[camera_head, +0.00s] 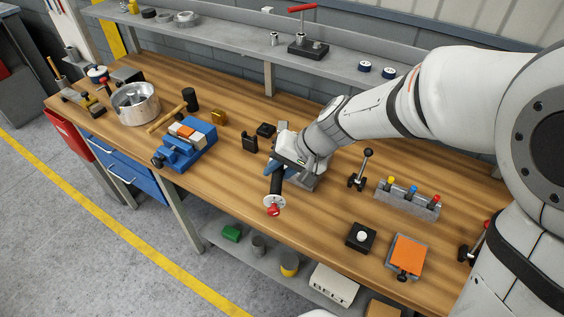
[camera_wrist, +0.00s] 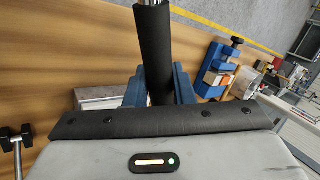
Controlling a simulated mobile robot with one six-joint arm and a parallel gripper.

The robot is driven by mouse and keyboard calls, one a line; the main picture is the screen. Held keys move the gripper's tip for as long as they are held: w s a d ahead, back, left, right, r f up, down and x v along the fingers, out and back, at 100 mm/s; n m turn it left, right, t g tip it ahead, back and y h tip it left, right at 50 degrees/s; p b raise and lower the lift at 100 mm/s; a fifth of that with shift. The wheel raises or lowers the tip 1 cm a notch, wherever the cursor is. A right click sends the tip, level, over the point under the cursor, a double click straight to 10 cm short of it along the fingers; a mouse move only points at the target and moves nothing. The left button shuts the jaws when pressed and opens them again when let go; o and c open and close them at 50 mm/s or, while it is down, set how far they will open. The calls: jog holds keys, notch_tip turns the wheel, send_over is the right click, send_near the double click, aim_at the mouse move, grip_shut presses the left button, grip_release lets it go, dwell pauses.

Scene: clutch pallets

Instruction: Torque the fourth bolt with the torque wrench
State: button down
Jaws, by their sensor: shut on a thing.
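A tool with a black grip, which looks like the torque wrench (camera_head: 276,186), is held in my gripper (camera_head: 276,168) above the wooden bench. Its lower end in the head view carries a pale disc and a red tip near the front edge. In the wrist view the black grip (camera_wrist: 154,45) runs up between the two blue fingers of my gripper (camera_wrist: 156,88) to a metal shaft at the top edge. The fingers are shut on the grip. A grey metal block (camera_head: 312,181) sits under and beside my gripper, partly hidden. No bolt can be made out.
A blue vise (camera_head: 185,151) and a metal pot (camera_head: 136,112) stand to the left. A black lever stand (camera_head: 361,171), a rack with coloured knobs (camera_head: 408,202), a black button box (camera_head: 361,237) and an orange block (camera_head: 407,254) are on the right. A shelf (camera_head: 240,40) runs behind.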

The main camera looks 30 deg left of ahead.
jog(key=shift+s+n, duration=0.2)
jog(key=shift+n, duration=0.1)
jog(key=shift+f+b, duration=1.3)
jog(key=shift+f, duration=0.8)
jog(key=shift+b, duration=0.55)
jog(key=shift+f+b, duration=1.45)
jog(key=shift+b, duration=0.45)
dwell(0.5)
jog(key=shift+s+a+m+t, duration=0.2)
jog(key=shift+a+m, duration=0.25)
jog(key=shift+a, duration=0.05)
jog(key=shift+s+a+m+t, duration=0.2)
jog(key=shift+a+m, duration=0.25)
jog(key=shift+a, duration=0.05)
